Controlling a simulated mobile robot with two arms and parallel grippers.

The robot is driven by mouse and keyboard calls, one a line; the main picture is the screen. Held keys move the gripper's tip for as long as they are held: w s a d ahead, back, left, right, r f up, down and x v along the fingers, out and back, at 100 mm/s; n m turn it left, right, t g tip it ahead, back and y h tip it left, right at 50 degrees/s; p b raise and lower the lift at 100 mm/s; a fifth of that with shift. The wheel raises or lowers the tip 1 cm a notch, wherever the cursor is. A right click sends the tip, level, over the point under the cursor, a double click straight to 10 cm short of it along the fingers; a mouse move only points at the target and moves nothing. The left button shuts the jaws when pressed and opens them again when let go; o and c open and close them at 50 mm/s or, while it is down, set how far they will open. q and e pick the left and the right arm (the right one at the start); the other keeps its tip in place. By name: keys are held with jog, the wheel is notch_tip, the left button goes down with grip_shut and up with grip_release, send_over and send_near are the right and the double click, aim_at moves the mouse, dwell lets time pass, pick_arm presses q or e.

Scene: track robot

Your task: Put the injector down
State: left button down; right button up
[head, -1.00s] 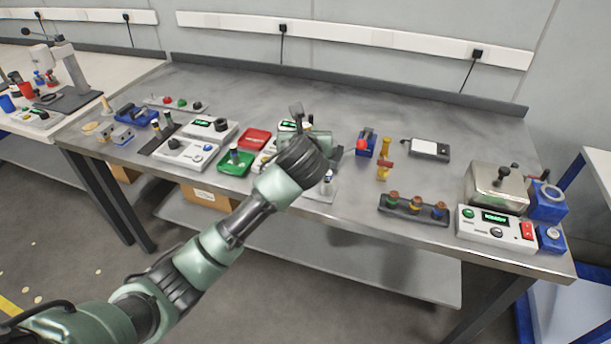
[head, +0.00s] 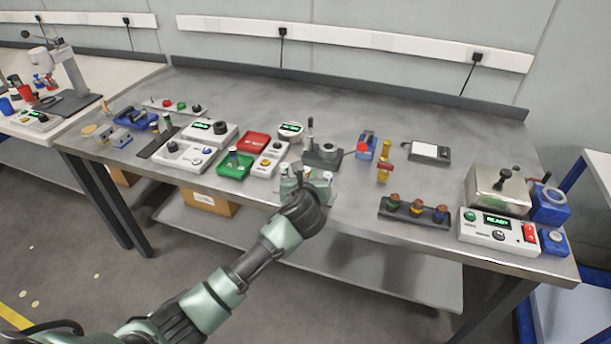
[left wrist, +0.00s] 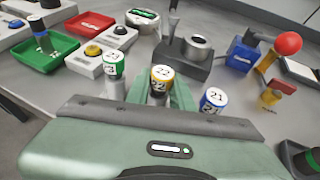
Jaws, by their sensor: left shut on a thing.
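My left gripper (head: 299,183) is over the front edge area of the grey bench, its green fingers pointing away from me. In the left wrist view its fingers (left wrist: 165,100) are shut around a cylinder with a yellow-ringed white top marked 22, which I take as the injector (left wrist: 161,76). It looks upright; its lower end is hidden by the gripper. A green-ringed cylinder marked 23 (left wrist: 114,68) stands to its left and a blue-ringed one marked 21 (left wrist: 212,101) to its right. Whether the held injector touches its support cannot be told. My right gripper is out of view.
Behind the gripper stand a dark block with a grey ring (left wrist: 188,54) and a white button box (head: 270,160). Green (head: 235,165) and red (head: 254,142) trays lie left. A dark rack (head: 413,211) with several coloured pieces stands right. Bench between gripper and rack is mostly clear.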

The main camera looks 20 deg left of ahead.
pick_arm(q)
jog(key=shift+f, duration=0.1)
jog(key=c, duration=1.2)
grip_release()
jog(key=shift+c, duration=0.2)
jog(key=v, duration=1.2)
jog(key=shift+p, duration=0.35)
